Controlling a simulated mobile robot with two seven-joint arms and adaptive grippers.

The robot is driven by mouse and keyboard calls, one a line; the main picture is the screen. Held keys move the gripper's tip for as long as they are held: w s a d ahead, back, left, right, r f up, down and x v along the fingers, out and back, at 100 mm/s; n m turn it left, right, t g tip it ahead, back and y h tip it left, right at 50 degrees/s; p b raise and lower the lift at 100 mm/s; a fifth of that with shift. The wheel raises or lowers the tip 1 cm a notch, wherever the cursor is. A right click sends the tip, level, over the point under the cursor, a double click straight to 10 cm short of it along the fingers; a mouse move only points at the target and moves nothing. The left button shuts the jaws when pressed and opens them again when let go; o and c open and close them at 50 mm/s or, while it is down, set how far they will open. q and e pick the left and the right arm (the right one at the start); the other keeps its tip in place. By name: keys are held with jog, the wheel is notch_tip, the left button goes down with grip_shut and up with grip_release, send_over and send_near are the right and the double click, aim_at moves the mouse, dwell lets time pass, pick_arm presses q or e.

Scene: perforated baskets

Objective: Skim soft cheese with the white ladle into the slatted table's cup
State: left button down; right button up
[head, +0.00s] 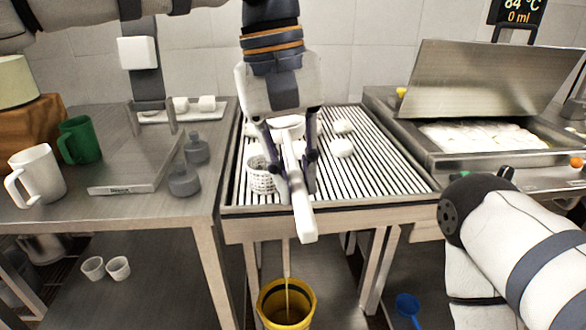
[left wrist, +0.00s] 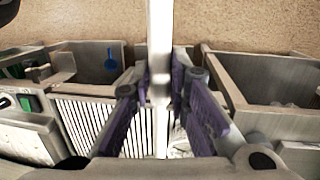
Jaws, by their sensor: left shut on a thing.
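My left gripper (head: 291,178) is shut on the white ladle (head: 303,222), above the front part of the slatted table (head: 395,173). The ladle's handle points toward me past the table's front edge; its bowl end is mostly hidden behind the gripper. In the left wrist view the handle (left wrist: 160,40) runs upright between the fingers (left wrist: 160,95). A white perforated cup (head: 260,180) stands on the slats just left of the gripper, partly hidden by a finger. White soft cheese (head: 478,137) lies in the steel vat (head: 440,160) at right. My right gripper is not in view.
White lumps (head: 343,148) sit on the slats. The vat's raised lid (head: 490,75) stands behind the cheese. A left table holds a white mug (head: 42,172), a green mug (head: 80,140), a scale (head: 130,165) and grey weights (head: 184,181). A yellow bucket (head: 270,305) is below.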

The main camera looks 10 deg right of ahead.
pick_arm(q)
jog(key=shift+w+a+f+h, duration=0.1)
jog(key=shift+a+f+h, duration=0.05)
jog(key=shift+h, duration=0.4)
jog(key=shift+a+f+h, duration=0.1)
jog(key=shift+f+h, duration=0.05)
jog(key=shift+h, duration=0.4)
jog(key=shift+a+f+h+b, duration=0.1)
jog(key=shift+f+h+b, duration=0.1)
jog(key=shift+h+b, duration=0.35)
jog(key=h+b, duration=0.1)
jog(key=h, duration=0.2)
jog(key=a+h+b, duration=0.1)
jog(key=h, duration=0.2)
jog(key=shift+n+b, duration=0.3)
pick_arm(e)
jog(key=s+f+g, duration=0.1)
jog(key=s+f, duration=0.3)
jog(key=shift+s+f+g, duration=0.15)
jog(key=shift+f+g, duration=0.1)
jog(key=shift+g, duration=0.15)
